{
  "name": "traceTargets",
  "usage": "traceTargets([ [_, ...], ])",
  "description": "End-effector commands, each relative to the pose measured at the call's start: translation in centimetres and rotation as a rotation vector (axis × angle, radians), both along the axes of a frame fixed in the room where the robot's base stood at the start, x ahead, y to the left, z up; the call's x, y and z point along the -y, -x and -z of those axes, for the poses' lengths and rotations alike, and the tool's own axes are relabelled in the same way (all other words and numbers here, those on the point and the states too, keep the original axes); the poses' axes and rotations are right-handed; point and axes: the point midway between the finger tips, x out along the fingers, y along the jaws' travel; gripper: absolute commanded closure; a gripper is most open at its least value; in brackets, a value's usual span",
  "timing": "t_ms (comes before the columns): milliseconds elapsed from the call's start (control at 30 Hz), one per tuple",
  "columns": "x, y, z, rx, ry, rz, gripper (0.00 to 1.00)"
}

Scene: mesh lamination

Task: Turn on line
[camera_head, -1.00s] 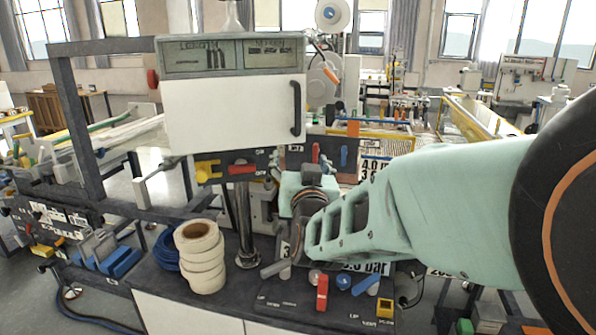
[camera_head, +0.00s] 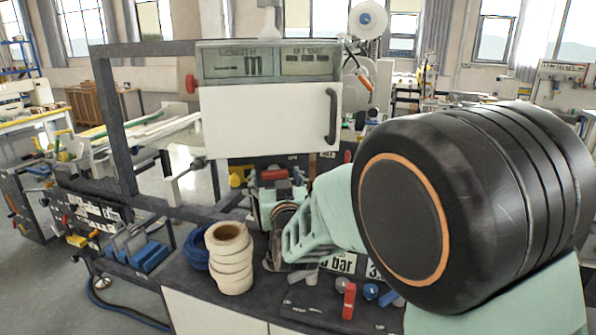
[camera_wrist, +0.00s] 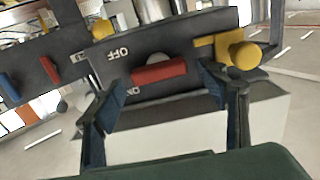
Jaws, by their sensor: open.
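A red rotary switch handle (camera_wrist: 158,71) sits on a dark panel (camera_wrist: 185,38) marked OFF and ON in the wrist view. The handle lies nearly level in that picture, slightly tilted. My gripper (camera_wrist: 160,84) is open, with one finger on each side of the handle's ends. I cannot tell whether either finger touches it. In the head view, the red handle (camera_head: 273,174) shows below the white cabinet door, just beyond my gripper (camera_head: 268,193). My arm hides part of the panel there.
A yellow knob (camera_wrist: 243,55) is close beside the right finger. A white roll stack (camera_head: 229,262) stands on the dark bench near my arm. The white cabinet door (camera_head: 265,122) with its dark handle is above. Other red and blue switches (camera_wrist: 50,69) are to the left.

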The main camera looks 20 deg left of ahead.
Motion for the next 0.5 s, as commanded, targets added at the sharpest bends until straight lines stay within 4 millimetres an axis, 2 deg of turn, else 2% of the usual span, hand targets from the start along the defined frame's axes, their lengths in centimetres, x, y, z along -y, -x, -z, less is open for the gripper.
traceTargets([
  [200, -0.52, -1.12, 0.08, -0.002, 0.001, 0.0, 0.33],
  [467, -0.56, -1.18, 0.06, -0.001, 0.0, -0.001, 0.33],
  [500, -0.56, -1.18, 0.06, -0.001, 0.0, -0.001, 0.37],
])
